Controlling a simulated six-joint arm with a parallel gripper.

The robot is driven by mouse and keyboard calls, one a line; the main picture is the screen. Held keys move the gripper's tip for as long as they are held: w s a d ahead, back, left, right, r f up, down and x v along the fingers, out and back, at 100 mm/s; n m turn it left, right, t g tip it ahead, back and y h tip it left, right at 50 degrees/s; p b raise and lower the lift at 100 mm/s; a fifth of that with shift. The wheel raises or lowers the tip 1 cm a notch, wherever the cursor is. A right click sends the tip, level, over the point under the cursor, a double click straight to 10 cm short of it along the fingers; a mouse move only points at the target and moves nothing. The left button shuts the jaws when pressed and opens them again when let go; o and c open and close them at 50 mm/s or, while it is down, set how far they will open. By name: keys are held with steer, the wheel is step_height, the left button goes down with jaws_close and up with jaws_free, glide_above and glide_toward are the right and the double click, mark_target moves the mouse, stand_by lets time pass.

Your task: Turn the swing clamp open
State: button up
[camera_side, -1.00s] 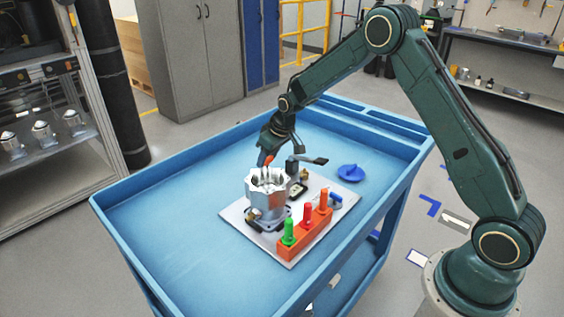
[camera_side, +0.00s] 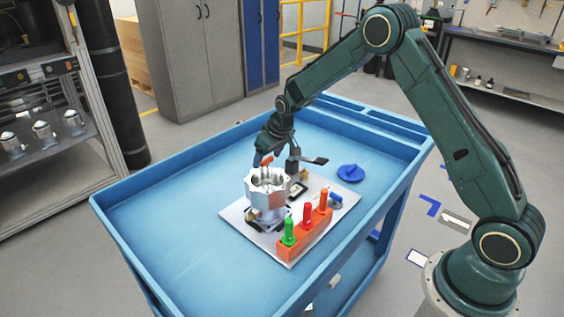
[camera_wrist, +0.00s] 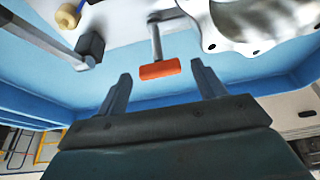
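An orange grip (camera_wrist: 158,69) on a grey rod (camera_wrist: 155,38) looks like the swing clamp's handle. In the side view the orange grip (camera_side: 267,160) stands just above the silver housing (camera_side: 267,196). My gripper (camera_wrist: 160,70) is open, one finger on each side of the grip, with a gap on both sides. How deep the grip sits between the fingers is unclear. In the side view my gripper (camera_side: 266,157) is small and partly dark against the cart. The clamp's lower part is hard to make out.
A dark bar (camera_side: 314,161) on a post stands behind the housing; a grey bar with a dark block (camera_wrist: 90,46) shows left in the wrist view. On the light plate (camera_side: 236,213) an orange block (camera_side: 303,238) holds green and red pegs. A blue knob (camera_side: 350,172) lies right.

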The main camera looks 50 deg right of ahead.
steer(key=shift+r, duration=0.1)
steer(key=v, duration=1.3)
steer(key=shift+r, duration=0.3)
steer(key=shift+s, duration=0.1)
steer(key=s+a+r, duration=0.2)
steer(key=s+r, duration=0.4)
steer(key=s, duration=0.2)
steer(key=s+a+r, duration=0.3)
steer(key=s+r, duration=0.2)
steer(key=s, duration=0.4)
steer(key=s+a+t, duration=0.1)
steer(key=s, duration=1.7)
steer(key=shift+a+f, duration=0.25)
